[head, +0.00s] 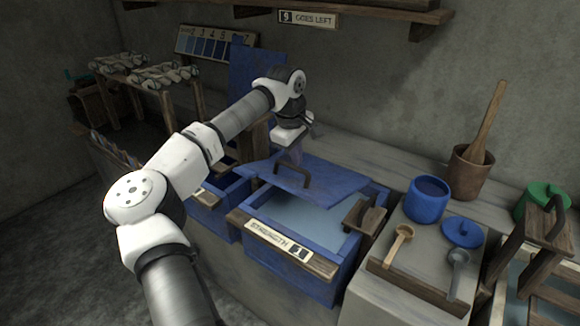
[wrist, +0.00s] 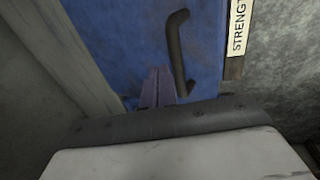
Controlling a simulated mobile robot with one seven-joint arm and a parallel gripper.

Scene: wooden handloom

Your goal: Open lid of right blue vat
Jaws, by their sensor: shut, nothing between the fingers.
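The right blue vat (head: 291,268) stands below my arm, with a "STRENGTH" sign on its front. Its blue lid (head: 325,180) lies over the rear part and looks skewed or tilted. Grey-blue liquid shows in front of it. The lid has a dark arched handle (head: 293,172), which also shows in the wrist view (wrist: 176,55). My gripper (head: 291,158) is shut and empty, low over the lid just behind the handle. In the wrist view its fingers (wrist: 157,85) are close beside the handle, not around it. I cannot tell whether they touch the lid.
Another blue vat (head: 212,217) stands to the left, with an upright blue panel (head: 257,65) behind. A wooden block (head: 363,217) sits at the right vat's right rim. Farther right are a blue pot (head: 427,201), scoops and a brown pot (head: 467,178).

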